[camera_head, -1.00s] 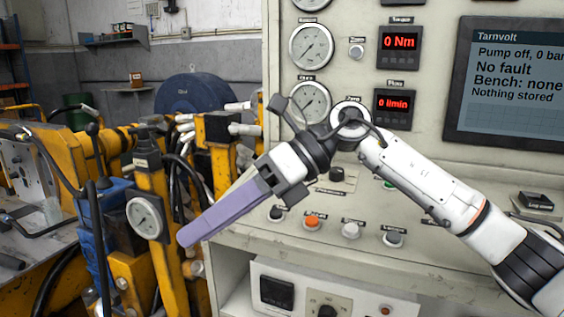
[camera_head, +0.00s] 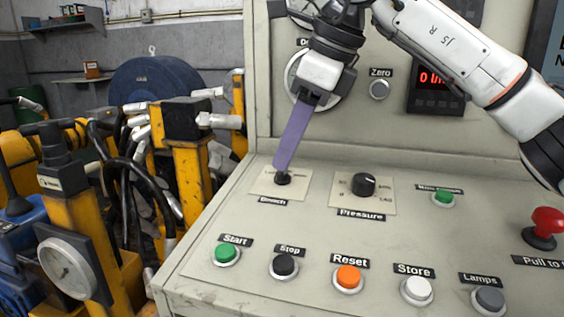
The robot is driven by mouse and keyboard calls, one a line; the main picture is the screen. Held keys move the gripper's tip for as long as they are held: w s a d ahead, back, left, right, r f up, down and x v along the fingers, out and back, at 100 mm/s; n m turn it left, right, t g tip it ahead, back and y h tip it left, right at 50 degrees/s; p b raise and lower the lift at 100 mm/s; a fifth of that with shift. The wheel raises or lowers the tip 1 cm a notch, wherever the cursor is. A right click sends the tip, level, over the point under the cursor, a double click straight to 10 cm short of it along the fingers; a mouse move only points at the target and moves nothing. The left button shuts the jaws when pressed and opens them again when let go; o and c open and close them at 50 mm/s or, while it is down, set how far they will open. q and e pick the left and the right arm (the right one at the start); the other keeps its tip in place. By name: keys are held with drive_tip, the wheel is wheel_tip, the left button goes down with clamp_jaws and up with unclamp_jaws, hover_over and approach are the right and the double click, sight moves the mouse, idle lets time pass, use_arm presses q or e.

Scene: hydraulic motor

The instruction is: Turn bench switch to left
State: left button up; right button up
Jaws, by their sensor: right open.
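The bench switch (camera_head: 283,179) is a small black knob on a cream plate at the left of the sloped panel, above the label "Bench". My right gripper (camera_head: 284,166) comes down from above with its long purple fingers, which line up in this view so the gap hardly shows. The fingertips are right at the top of the switch and cover part of its plate. I cannot tell whether they touch the knob or which way it points. My left gripper is not in view.
The black Pressure knob (camera_head: 364,185) stands to the right of the switch. Start (camera_head: 226,253), Stop (camera_head: 284,264), Reset (camera_head: 348,278), Store (camera_head: 416,290) and Lamps (camera_head: 489,299) buttons line the front. A red mushroom button (camera_head: 545,222) is at the right. Yellow machinery (camera_head: 190,170) stands at the left.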

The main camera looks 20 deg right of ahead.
sight(282, 174)
drive_tip(key=x, duration=0.2)
drive_tip(key=shift+w+a+f, duration=0.1)
drive_tip(key=shift+f, duration=0.25)
drive_tip(key=shift+w+a+f, duration=0.15)
drive_tip(key=shift+w+f, duration=0.1)
drive_tip(key=shift+f, duration=0.25)
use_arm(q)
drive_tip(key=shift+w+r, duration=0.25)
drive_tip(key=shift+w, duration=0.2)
